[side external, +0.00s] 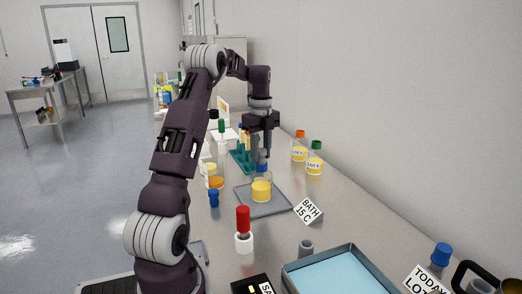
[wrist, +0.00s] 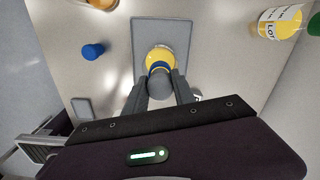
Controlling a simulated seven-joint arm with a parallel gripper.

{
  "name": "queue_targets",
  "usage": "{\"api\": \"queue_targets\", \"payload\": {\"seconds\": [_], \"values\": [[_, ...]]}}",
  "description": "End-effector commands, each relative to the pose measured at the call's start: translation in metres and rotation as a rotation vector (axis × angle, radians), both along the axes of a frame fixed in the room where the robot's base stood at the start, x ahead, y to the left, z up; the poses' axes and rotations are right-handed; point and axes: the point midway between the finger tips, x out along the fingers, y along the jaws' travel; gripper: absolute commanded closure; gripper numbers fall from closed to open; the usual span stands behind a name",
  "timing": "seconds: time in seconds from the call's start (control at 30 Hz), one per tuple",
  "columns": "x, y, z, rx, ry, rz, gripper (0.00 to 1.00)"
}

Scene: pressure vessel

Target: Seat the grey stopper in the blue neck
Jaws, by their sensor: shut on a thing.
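A glass flask with yellow liquid (side external: 262,190) stands upright on a flat grey tray (side external: 245,203). Its blue neck (side external: 262,167) is at the top, right under my gripper (side external: 262,154). In the wrist view the flask (wrist: 161,54) shows beyond the fingers, with part of the blue neck (wrist: 159,67) visible. My gripper (wrist: 163,88) is shut on the grey stopper (wrist: 157,83), which sits between the fingertips and covers part of the neck. The stopper is over or at the neck; I cannot tell whether it touches or has entered it. The neck opening is hidden.
A blue cap (side external: 213,198) stands left of the tray. Two labelled bottles (side external: 314,162) (side external: 299,152) are at right. A teal rack (side external: 240,160) is behind.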

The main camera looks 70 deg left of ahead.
Motion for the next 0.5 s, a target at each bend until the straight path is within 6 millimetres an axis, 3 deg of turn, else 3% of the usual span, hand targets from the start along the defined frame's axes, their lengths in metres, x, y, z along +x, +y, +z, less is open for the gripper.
{"api": "queue_targets", "payload": {"seconds": [0.43,0.47,0.5], "values": [[0.0,0.0002,-0.0112,0.0,0.0,0.0,1.0],[0.0001,0.0003,-0.0112,0.0,-0.001,0.0,0.65],[0.0001,0.0003,-0.0112,0.0,-0.001,0.0,0.57]]}}
